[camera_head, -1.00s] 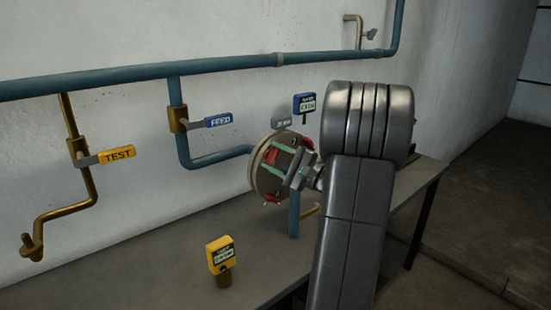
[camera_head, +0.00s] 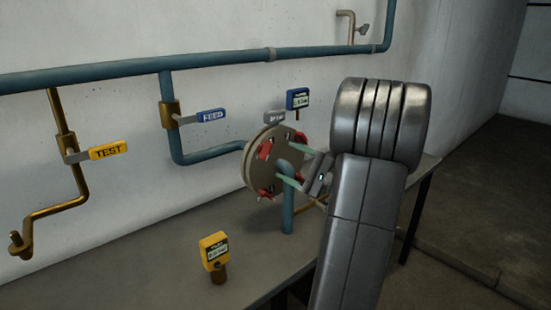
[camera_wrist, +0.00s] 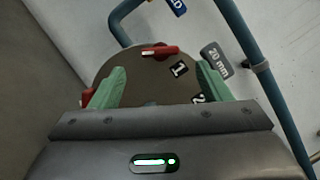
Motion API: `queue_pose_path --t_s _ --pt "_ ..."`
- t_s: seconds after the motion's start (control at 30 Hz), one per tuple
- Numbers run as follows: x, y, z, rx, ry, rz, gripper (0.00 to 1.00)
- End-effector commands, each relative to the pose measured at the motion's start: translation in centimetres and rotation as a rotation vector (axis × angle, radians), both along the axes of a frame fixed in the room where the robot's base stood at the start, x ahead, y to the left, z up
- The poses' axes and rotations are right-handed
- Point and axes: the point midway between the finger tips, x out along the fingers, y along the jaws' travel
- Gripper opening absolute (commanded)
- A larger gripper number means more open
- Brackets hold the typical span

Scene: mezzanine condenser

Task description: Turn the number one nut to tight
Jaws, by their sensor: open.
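A round brown flange plate (camera_head: 256,166) with several red nuts stands on the blue pipework above the bench. In the wrist view the plate (camera_wrist: 140,75) carries number labels 1 (camera_wrist: 178,69) and 2 (camera_wrist: 198,99). A red bar-shaped nut (camera_wrist: 160,51) lies roughly level just above and left of label 1. Another red nut (camera_wrist: 87,96) shows partly behind the left finger. My gripper (camera_wrist: 162,80) has its green fingers wide apart with nothing between them. In the head view my gripper (camera_head: 291,167) is just right of the plate, seemingly apart from it.
A grey 20 mm tag (camera_wrist: 215,59) and a blue gauge (camera_head: 298,99) are by the plate. A yellow gauge (camera_head: 214,250) stands on the bench (camera_head: 150,265). TEST (camera_head: 108,150) and FEED (camera_head: 212,116) valve handles are left.

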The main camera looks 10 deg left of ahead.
Motion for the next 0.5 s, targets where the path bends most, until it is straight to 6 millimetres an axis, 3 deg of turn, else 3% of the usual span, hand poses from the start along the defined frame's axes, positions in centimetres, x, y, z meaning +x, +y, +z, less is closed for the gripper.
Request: queue_pose_path --t_s 0.2,0.5 --pt "-1.3 -4.1 -0.9 0.000 0.002 -0.004 0.71" --pt "-2.1 -6.1 -1.3 0.001 0.002 0.000 0.71"
